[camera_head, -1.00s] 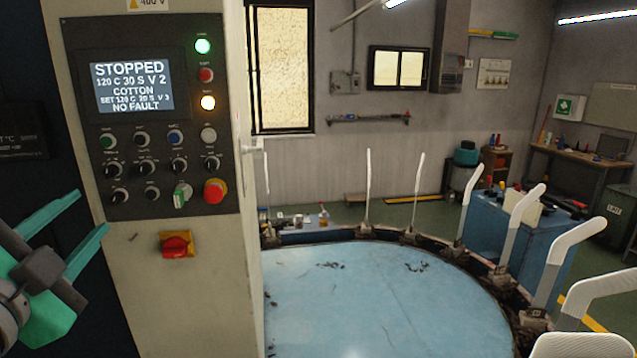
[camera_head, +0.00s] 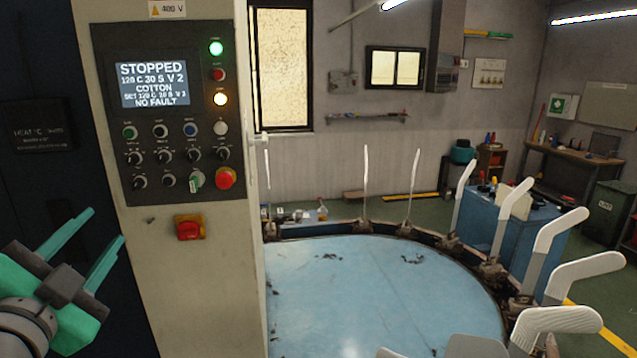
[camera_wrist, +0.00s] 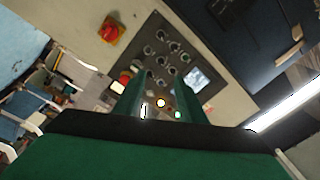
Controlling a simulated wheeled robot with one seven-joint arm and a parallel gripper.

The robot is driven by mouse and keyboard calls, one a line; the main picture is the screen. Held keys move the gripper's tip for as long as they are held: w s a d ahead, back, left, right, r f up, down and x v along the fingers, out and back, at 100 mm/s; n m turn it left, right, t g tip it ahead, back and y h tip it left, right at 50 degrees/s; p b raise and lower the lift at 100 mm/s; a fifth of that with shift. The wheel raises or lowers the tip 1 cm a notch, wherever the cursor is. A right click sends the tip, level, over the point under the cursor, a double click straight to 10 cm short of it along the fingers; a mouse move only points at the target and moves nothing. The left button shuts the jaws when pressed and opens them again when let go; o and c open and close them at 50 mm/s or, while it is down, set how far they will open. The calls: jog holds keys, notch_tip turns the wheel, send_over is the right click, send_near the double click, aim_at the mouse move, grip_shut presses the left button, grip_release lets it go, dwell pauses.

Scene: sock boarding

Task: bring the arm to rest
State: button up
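My gripper (camera_head: 98,245) is at the lower left of the head view, with two teal fingers pointing up and to the right. The fingers are apart with nothing between them. It stands in front of the dark cabinet, left of the machine's control panel (camera_head: 172,215). The panel's display (camera_head: 153,84) reads STOPPED, with NO FAULT at the bottom. In the wrist view the two fingers (camera_wrist: 160,95) are spread apart, with the panel (camera_wrist: 165,50) beyond them and clear of the fingertips.
A round blue table (camera_head: 370,290) ringed with upright white sock forms (camera_head: 560,228) fills the lower middle and right. A red rotary switch on a yellow plate (camera_head: 189,228) sits below the panel. A blue cart (camera_head: 480,215) and a workbench (camera_head: 575,155) stand farther back.

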jog(key=w+d+f+n, duration=0.3)
jog(key=f, duration=0.6)
jog(key=w+d+f+n, duration=0.3)
jog(key=f, duration=0.6)
jog(key=s+d+f+n, duration=0.25)
jog(key=d+f, duration=0.25)
jog(key=f, duration=0.3)
jog(key=s+d+f+n+g, duration=0.1)
jog(key=s+d+f, duration=0.3)
jog(key=f, duration=0.5)
jog(key=s+d+f+n, duration=0.1)
jog(key=d+f, duration=0.5)
jog(key=f, duration=0.2)
jog(key=s+d+f+h, duration=0.1)
jog(key=s+d+f, duration=0.2)
jog(key=s, duration=0.6)
jog(key=s+d+f+m+g+h, duration=0.1)
jog(key=s+d+f, duration=0.1)
jog(key=s+d, duration=0.3)
jog(key=s+d+f+g+h, duration=0.1)
jog(key=s+d, duration=0.4)
jog(key=s, duration=0.8)
notch_tip(320, 180, down, 3)
jog(key=shift+r+h, duration=0.2)
jog(key=shift+h, duration=0.4)
jog(key=shift+d+m, duration=0.1)
jog(key=shift+m, duration=0.15)
